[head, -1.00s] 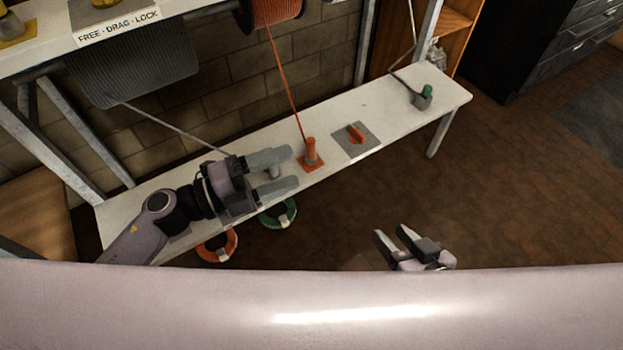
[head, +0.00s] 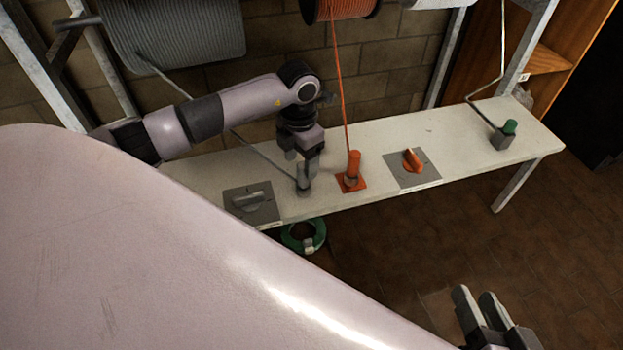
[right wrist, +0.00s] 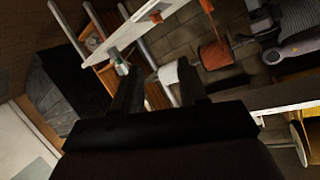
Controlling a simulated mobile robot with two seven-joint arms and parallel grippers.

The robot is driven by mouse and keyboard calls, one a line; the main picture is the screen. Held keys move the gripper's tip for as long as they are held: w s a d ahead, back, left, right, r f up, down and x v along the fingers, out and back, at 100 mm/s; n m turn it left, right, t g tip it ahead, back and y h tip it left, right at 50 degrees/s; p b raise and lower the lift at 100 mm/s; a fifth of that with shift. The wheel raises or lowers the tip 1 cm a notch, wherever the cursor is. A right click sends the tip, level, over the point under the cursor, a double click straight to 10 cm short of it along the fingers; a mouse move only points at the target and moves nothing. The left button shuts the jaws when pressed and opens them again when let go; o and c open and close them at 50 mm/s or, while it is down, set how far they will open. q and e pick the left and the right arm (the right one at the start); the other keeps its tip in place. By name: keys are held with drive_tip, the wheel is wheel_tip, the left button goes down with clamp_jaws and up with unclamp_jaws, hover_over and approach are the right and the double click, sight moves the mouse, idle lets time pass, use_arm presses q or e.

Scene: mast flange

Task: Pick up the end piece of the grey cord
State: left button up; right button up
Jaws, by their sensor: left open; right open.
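The grey cord (head: 253,147) runs from the ribbed grey drum (head: 180,30) down to the bench. Its grey end piece (head: 303,189) stands near the bench's front edge, partly hidden by my left gripper. My left gripper (head: 303,170) points down with its pale fingers right at the end piece. It is open; I cannot tell whether a finger touches the piece. My right gripper (head: 477,298) is open and empty at the lower right, off the bench's front. It also shows in the right wrist view (right wrist: 158,88), with nothing between its fingers.
On the white bench (head: 460,145), an orange end piece (head: 353,166) stands close right of my left gripper, its orange cord going up. A grey switch (head: 248,202) lies left, an orange switch (head: 413,160) right. A green-topped piece (head: 508,128) stands far right.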

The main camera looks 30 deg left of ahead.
sight(303, 180)
use_arm(q)
drive_tip(key=f, duration=0.1)
drive_tip(key=f+b, duration=0.1)
drive_tip(key=f, duration=0.1)
drive_tip(key=f+b, duration=0.1)
drive_tip(key=f, duration=0.1)
drive_tip(key=shift+s+d+f, duration=0.15)
drive_tip(key=shift+s+d, duration=0.15)
drive_tip(key=shift+d, duration=0.05)
drive_tip(key=shift+f+b, duration=0.3)
drive_tip(key=shift+f, duration=0.1)
use_arm(e)
drive_tip(key=shift+s+d+f+n+t+h, duration=0.15)
drive_tip(key=shift+d+n+t, duration=0.1)
drive_tip(key=shift+d, duration=0.15)
drive_tip(key=shift+s+d+n+t+h, duration=0.1)
drive_tip(key=shift+d+n+t+h, duration=0.05)
drive_tip(key=shift+d+t, duration=0.15)
use_arm(q)
drive_tip(key=shift+w, duration=0.1)
clamp_jaws()
